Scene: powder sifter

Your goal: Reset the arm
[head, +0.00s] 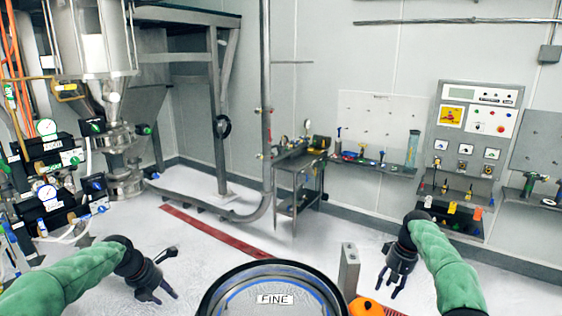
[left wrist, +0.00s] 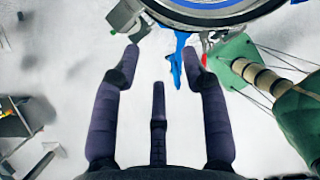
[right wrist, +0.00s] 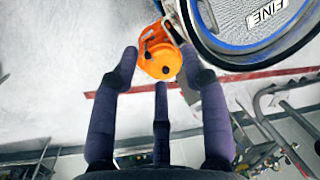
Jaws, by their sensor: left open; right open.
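My left gripper (head: 155,290) hangs at the lower left of the head view. It is open and empty, its fingers spread over the pale floor in the left wrist view (left wrist: 160,75). My right gripper (head: 388,285) hangs at the lower right of the head view. It is open and empty too, with spread fingers in the right wrist view (right wrist: 165,70). Both grippers are apart from the round sifter (head: 275,297), which has a dark rim and a "FINE" label at the bottom middle. An orange part (right wrist: 159,52) beside the sifter shows between the right gripper's fingers, with no visible grip on it.
Pipes, gauges and a metal hopper (head: 92,40) stand at the left. A grey workbench (head: 298,182) stands at the back middle. A control panel (head: 476,140) is on the right wall. A grey post (head: 348,268) rises beside the sifter. The middle floor is mostly clear.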

